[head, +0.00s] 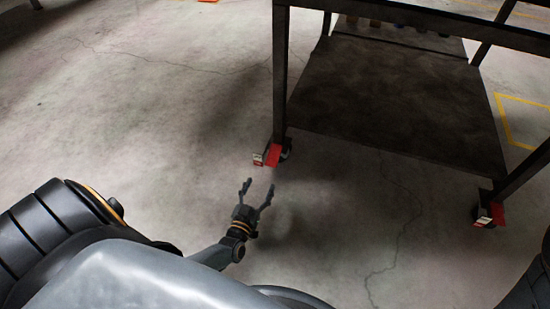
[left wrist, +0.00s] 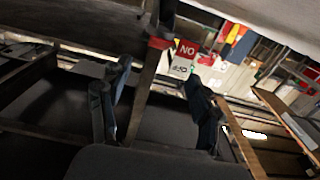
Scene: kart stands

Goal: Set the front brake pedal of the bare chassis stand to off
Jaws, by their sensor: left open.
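A dark metal stand (head: 281,80) on caster wheels fills the upper right of the head view. A red and white brake pedal (head: 268,156) is at its near left leg. A second red and white pedal (head: 488,214) is at the near right leg. My left gripper (head: 257,188) is open and empty, just short of the left pedal, apart from it. In the left wrist view the open fingers (left wrist: 157,72) stand before a pedal with a red part (left wrist: 187,48), whose letters look like "NO", and a white part with small lettering. I cannot tell the pedal's setting.
The stand's wide dark lower shelf (head: 400,100) lies behind the pedals. The concrete floor (head: 150,110) is clear on the left. Yellow floor lines (head: 515,120) show at the right. Small objects sit at the shelf's far end.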

